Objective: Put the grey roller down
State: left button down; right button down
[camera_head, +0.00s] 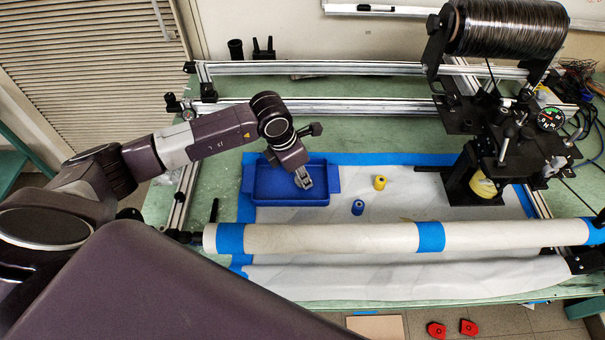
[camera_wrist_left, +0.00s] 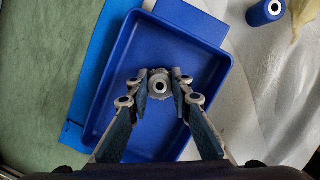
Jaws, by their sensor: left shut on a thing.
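The grey roller (camera_wrist_left: 159,87) is between the fingertips of my left gripper (camera_head: 304,180), seen end-on with a dark hole in its middle. The left gripper, also in the left wrist view (camera_wrist_left: 159,86), is shut on it. Both are over the blue tray (camera_head: 258,199), which also shows in the left wrist view (camera_wrist_left: 113,75). I cannot tell whether the roller touches the tray floor. The tray looks otherwise empty. My right gripper is not in view.
A yellow roller (camera_head: 380,183) and a blue roller (camera_head: 358,207) stand on the white sheet right of the tray. A long white tube (camera_head: 340,237) with blue bands crosses in front. A black machine with a spool (camera_head: 510,28) stands at right.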

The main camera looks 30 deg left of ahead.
pick_arm(q)
jog(key=shift+f, duration=0.1)
jog(key=shift+f, duration=0.1)
jog(key=c, duration=1.7)
grip_release()
jog(key=shift+c, duration=0.2)
jog(key=shift+r, duration=0.2)
jog(key=shift+a+r, duration=0.1)
jog(key=shift+r, duration=0.25)
jog(key=b+v, duration=0.3)
jog(key=v, duration=0.8)
